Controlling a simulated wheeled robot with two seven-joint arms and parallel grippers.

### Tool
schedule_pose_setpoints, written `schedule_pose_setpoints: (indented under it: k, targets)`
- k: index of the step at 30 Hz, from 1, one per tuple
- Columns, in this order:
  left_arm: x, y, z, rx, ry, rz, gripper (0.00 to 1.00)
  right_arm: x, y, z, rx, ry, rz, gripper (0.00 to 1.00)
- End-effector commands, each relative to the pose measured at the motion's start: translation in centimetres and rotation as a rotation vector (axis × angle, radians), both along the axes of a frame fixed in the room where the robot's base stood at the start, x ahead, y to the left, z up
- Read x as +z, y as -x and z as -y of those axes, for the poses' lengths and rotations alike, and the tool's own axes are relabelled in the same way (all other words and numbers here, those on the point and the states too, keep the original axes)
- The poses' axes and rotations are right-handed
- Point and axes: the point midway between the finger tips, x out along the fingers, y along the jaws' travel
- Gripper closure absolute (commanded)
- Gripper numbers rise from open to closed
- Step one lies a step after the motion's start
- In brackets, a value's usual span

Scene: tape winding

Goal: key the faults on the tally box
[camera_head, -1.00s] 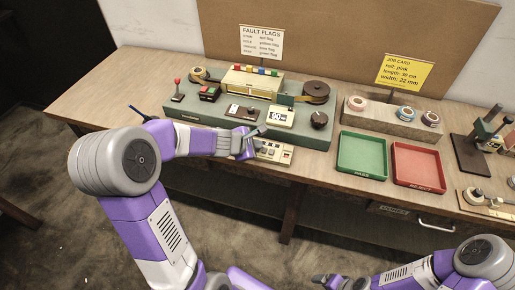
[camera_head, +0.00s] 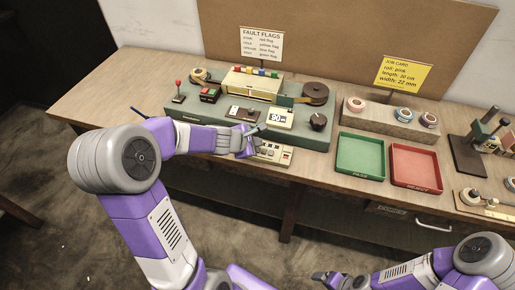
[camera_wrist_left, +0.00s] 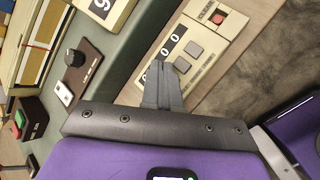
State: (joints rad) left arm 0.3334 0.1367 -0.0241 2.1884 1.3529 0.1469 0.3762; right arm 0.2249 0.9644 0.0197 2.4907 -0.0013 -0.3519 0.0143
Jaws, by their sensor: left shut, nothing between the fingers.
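The tally box (camera_head: 272,154) is a cream box at the front edge of the bench, in front of the green winding machine. My right gripper (camera_head: 322,277) is low at the bottom, away from the bench.
The fault flags card (camera_head: 262,44) stands behind the winding machine (camera_head: 190,112), which has a counter display reading about 90. A green tray (camera_head: 361,156) and a red tray (camera_head: 417,166) lie right of the tally box. Tape rolls (camera_head: 404,114) sit on a block behind them.

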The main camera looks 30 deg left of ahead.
Motion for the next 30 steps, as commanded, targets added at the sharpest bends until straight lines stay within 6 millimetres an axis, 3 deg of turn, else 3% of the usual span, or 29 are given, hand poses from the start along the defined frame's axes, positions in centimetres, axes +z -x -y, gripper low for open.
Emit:
schedule_pose_setpoints:
  k: [14,30]
  targets:
    - [4.8,0.0,0.0,0.0,-0.001,0.001,1.0,4.6,0.0,0.0,0.0,0.0,0.0,0.14]
    - [4.8,0.0,0.0,0.0,0.0,0.0,1.0,4.6,0.0,0.0,0.0,0.0,0.0,0.14]
